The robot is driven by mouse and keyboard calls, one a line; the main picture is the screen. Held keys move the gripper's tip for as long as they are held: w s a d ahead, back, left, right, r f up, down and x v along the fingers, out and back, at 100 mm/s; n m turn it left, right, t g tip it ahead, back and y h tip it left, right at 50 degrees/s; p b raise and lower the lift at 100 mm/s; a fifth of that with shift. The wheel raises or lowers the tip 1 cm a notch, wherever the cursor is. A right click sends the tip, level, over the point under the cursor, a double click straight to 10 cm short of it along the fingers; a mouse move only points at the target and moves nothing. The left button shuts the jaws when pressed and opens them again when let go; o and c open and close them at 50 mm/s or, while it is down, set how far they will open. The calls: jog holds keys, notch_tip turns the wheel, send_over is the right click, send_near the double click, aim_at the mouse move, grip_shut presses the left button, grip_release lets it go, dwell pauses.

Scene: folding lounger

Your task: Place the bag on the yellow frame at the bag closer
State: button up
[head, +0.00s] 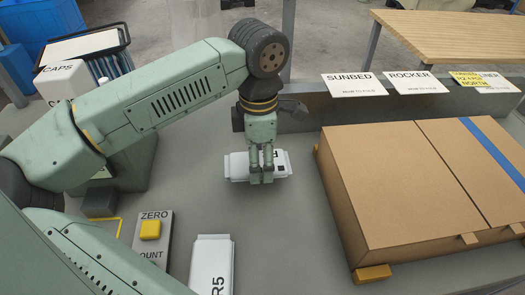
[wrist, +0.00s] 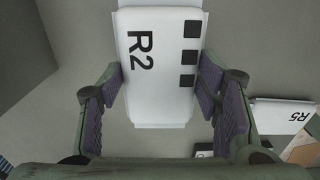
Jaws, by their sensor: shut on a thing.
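A white bag marked R2 (wrist: 160,100) with black squares is between the purple-padded fingers of my gripper (wrist: 162,88) in the wrist view. In the head view my gripper (head: 262,178) points down and is shut on this bag (head: 237,167), over the grey table left of the cardboard box. I cannot tell whether the bag touches the table. Part of a yellow frame (head: 120,229) shows at lower left, next to a dark block (head: 99,204) at the foot of a green machine, perhaps the bag closer, mostly hidden by my arm.
A box with a yellow button marked ZERO (head: 151,230) stands right of the yellow frame. Another white bag, R5 (head: 210,265), lies at the front. A large cardboard box (head: 400,180) fills the right. Signs (head: 352,85) line a rear ledge. Bare table surrounds the held bag.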

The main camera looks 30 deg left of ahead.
aim_at(262, 150)
jog(key=w, duration=0.1)
jog(key=w+a, duration=0.1)
jog(key=w, duration=0.1)
jog(key=shift+f+p, duration=0.15)
jog(key=shift+p, duration=0.15)
notch_tip(262, 150, down, 3)
jog(key=shift+f+p, duration=0.2)
jog(key=shift+p, duration=0.5)
jog(key=shift+f, duration=0.1)
jog(key=shift+f+b, duration=0.15)
jog(key=shift+b, duration=0.15)
jog(key=o, duration=1.3)
jog(key=shift+c, duration=0.2)
